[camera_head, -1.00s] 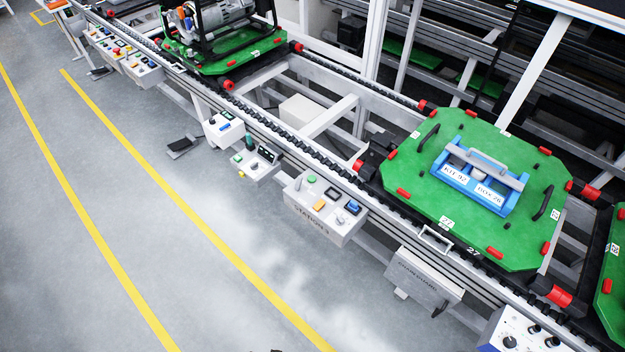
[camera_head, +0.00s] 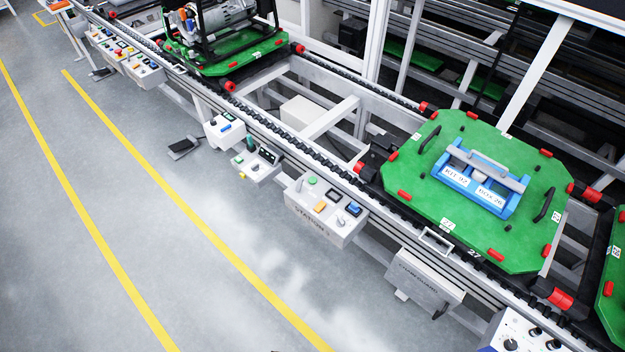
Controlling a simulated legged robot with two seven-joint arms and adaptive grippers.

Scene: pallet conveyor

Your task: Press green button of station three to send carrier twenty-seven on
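Carrier twenty-seven (camera_head: 400,213) is a green octagonal plate with red bumpers, marked 27 at its front edge. It sits on the conveyor at right and bears a blue box with a grey handle (camera_head: 480,180). The station box (camera_head: 318,225), lettered STATION with a digit that is hard to read, hangs on the conveyor's front rail left of the carrier. Its top has a green button (camera_head: 312,180), a yellow button (camera_head: 320,207), a dark-framed switch and a blue button (camera_head: 353,208). Neither of my grippers is in view.
Other control boxes (camera_head: 257,163) line the front rail to the left, and a chain guard box (camera_head: 424,280) hangs at right. Another green carrier (camera_head: 225,62) bears a machine upstream.

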